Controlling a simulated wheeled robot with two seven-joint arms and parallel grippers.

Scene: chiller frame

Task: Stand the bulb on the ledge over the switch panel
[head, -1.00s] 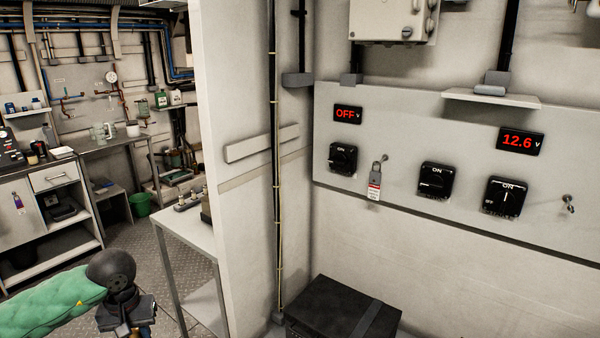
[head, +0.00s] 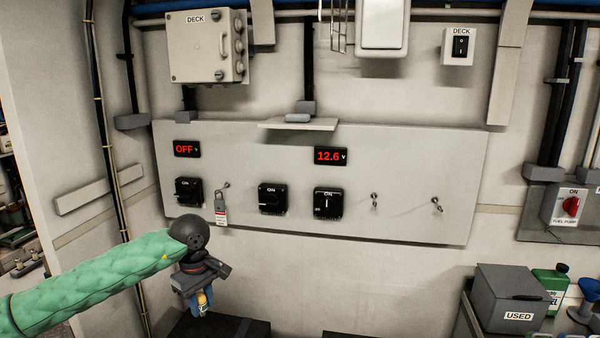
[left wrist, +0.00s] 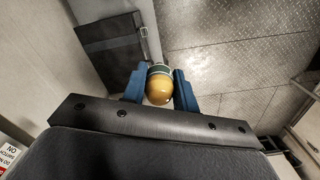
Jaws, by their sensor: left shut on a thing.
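My left gripper (head: 201,300) hangs low in front of the wall, its blue fingers pointing down. It is shut on the bulb (head: 202,297), a small yellowish thing mostly hidden between the fingers. In the left wrist view the bulb (left wrist: 159,88) shows as a rounded amber dome with a pale and green band, between the two blue fingers. The ledge (head: 270,124) is a thin pale shelf over the switch panel (head: 420,170), above and to the right of the gripper. A small grey block (head: 298,118) sits at the ledge. My right gripper is not in view.
The panel carries black rotary switches (head: 272,198), red displays (head: 330,156), a tagged padlock (head: 220,205) and small keys (head: 437,204). A dark conduit (head: 308,60) runs down to the ledge. A grey USED box (head: 512,295) and green bottle (head: 551,287) stand lower right.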

